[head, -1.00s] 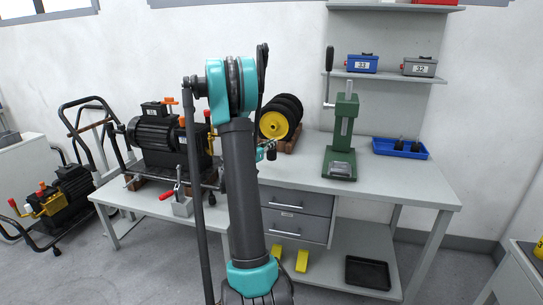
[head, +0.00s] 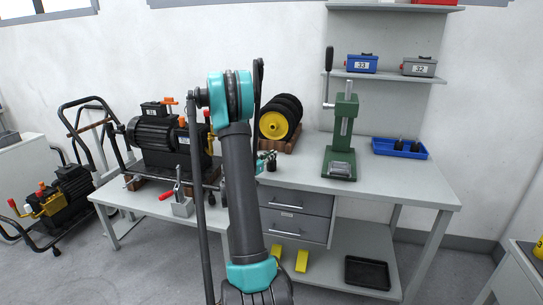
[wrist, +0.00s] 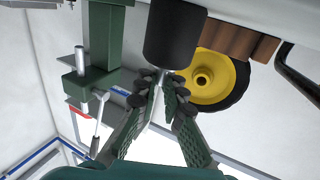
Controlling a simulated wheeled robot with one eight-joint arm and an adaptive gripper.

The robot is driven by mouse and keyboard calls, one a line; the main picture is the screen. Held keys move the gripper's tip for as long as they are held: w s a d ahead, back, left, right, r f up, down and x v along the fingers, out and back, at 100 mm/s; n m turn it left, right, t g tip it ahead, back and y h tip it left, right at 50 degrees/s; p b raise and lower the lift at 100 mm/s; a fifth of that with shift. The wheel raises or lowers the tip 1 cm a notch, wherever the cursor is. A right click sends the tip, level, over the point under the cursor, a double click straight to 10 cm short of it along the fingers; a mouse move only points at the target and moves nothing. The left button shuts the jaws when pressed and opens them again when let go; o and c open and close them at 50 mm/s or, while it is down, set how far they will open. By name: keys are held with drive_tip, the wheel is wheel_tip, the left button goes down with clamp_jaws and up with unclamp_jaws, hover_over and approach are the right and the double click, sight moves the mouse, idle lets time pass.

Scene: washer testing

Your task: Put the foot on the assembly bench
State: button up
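The foot is a short black cylinder (wrist: 175,38) with a thin metal stud, close up in the wrist view. My gripper (wrist: 163,82) is shut on its stud, with the fingertips close together around it. In the head view the foot (head: 271,165) shows as a small dark piece beside my gripper (head: 264,157), low over the assembly bench (head: 385,185), left of the green press. I cannot tell whether its base touches the bench top. Part of my gripper is hidden behind my arm in the head view.
The green hand press (head: 341,140) stands on the bench, right of my gripper. Black wheels with yellow hubs (head: 277,123) sit behind it. A blue tray (head: 400,153) with dark parts lies at the right. A pump unit (head: 165,140) stands left. The front right bench top is clear.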

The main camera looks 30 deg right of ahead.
drive_tip(key=o, duration=0.3)
drive_tip(key=shift+o, duration=0.2)
drive_tip(key=shift+r, duration=0.2)
drive_tip(key=s+a+f+n+y, duration=0.3)
drive_tip(key=s+a, duration=0.6)
drive_tip(key=a, duration=0.5)
drive_tip(key=s+a+f+n+g+y, duration=0.1)
drive_tip(key=s+a+f+n+y, duration=0.2)
drive_tip(key=a, duration=1.1)
drive_tip(key=s+a+f+n+y, duration=0.4)
drive_tip(key=s+a+n+y, duration=0.4)
drive_tip(key=s+a+y, duration=0.3)
drive_tip(key=s+a, duration=0.3)
drive_tip(key=s, duration=0.2)
drive_tip(key=shift+s, duration=0.15)
